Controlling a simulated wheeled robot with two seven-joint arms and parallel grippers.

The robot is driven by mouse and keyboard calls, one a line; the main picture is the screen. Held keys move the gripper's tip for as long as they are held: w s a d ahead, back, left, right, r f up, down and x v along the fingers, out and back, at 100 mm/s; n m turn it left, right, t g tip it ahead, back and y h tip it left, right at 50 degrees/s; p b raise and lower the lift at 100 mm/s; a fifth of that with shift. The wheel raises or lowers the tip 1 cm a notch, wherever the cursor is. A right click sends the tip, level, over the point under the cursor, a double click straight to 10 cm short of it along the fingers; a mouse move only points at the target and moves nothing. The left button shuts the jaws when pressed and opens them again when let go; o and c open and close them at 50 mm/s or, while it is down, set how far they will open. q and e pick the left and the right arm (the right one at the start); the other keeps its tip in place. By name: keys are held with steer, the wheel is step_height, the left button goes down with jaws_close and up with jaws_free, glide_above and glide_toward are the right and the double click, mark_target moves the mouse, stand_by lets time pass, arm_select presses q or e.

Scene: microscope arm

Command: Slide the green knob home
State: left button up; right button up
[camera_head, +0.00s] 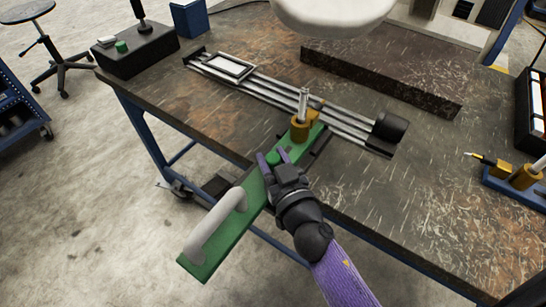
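The green knob (273,158) stands on a long green arm (258,189) that reaches out over the table's front edge. My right gripper (273,156) is at the knob, with one finger on each side of it. The fingers are apart with the knob between them; whether they press on it I cannot tell. The green arm has a grey rounded handle (215,226) at its near end. A brass clamp with a metal post (301,126) sits at its far end, beside the metal rail (285,95). My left gripper is not in view.
A dark motor block (390,127) ends the rail on the right. A black control box (136,52) stands at the back left, a dark slab (382,77) behind the rail. Brass parts in a blue tray (516,186) are at the right. The table's front right (420,215) is clear.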

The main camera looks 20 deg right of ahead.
jaws_close()
stand_by(0.9)
